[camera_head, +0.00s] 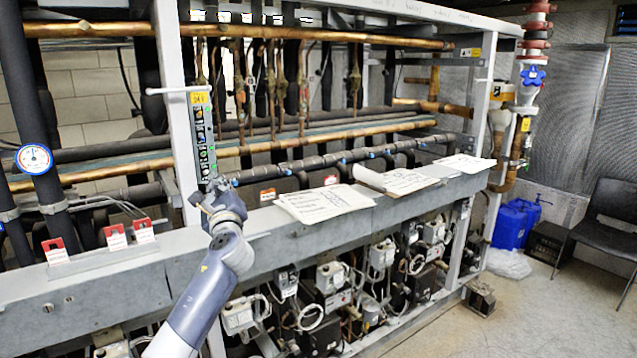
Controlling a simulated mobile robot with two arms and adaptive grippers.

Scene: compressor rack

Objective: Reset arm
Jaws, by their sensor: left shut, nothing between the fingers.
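My left arm (205,295) reaches up from the bottom of the head view. Its gripper (201,196) is shut and empty, in front of the rack's grey beam. It is just below a narrow panel (202,140) with green and dark parts fixed to an upright post. Whether the fingertips touch the panel or post is hard to tell. My right gripper is not in the view.
Papers (322,203) lie on the grey beam (120,290) right of my gripper. Red tags (116,238) stand at left. A gauge (34,159) is on a dark pipe. Blue containers (511,226) and a black chair (608,222) stand at right by free floor.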

